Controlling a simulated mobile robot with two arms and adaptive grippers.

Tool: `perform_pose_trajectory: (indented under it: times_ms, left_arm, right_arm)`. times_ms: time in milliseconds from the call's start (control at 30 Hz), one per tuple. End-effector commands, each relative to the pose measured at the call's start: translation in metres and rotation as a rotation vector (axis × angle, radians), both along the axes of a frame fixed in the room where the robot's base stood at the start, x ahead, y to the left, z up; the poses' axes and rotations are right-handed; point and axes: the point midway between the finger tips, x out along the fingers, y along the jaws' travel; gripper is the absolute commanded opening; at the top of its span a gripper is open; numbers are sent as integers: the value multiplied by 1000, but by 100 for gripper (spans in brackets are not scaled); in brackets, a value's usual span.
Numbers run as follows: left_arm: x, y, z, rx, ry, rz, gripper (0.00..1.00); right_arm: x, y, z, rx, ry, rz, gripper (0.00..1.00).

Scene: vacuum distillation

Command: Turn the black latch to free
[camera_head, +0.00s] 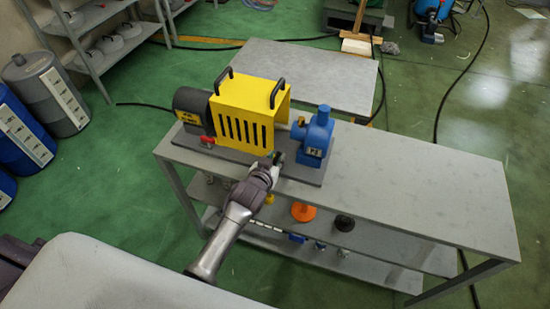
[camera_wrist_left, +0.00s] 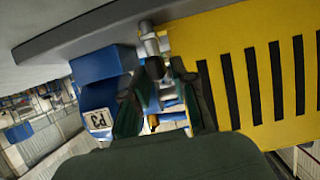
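The pump assembly has a yellow slotted guard (camera_head: 249,112) and a blue pump (camera_head: 316,136) marked P3. My left gripper (camera_head: 277,160) is at the front of the assembly, between guard and pump. In the left wrist view, the picture is turned over, with the guard (camera_wrist_left: 260,75) on the right and the blue pump (camera_wrist_left: 100,97) on the left. The fingers of my left gripper (camera_wrist_left: 154,78) stand apart there. A small dark part (camera_wrist_left: 154,68), possibly the black latch, shows between the fingertips; contact is unclear. My right gripper is out of view.
The assembly stands on a grey bench (camera_head: 430,180) whose right half is clear. A lower shelf holds an orange part (camera_head: 303,211) and a black part (camera_head: 344,222). A grey table (camera_head: 315,75) stands behind. A dark motor (camera_head: 192,108) adjoins the guard's left side.

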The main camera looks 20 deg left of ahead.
Motion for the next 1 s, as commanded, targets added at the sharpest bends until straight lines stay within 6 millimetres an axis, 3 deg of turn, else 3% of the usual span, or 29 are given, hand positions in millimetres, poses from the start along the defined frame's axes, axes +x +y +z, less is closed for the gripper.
perform_pose_trajectory:
  times_ms: [33, 100, 133, 567, 800, 1000]
  left_arm:
    - [0, 0, 0, 0, 0, 0, 13]
    - [0, 0, 0, 0, 0, 0, 1]
    - [0, 0, 0, 0, 0, 0, 0]
    - [0, 2, 1, 6, 0, -52, 0]
    - [1, 7, 1, 15, 0, -204, 0]
    - [2, 9, -3, 13, -1, -355, 0]
  right_arm:
    - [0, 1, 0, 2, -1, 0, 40]
    - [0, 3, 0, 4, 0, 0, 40]
    - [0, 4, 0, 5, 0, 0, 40]
    - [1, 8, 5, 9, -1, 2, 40]
    - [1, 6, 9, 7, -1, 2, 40]
    - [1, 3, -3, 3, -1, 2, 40]
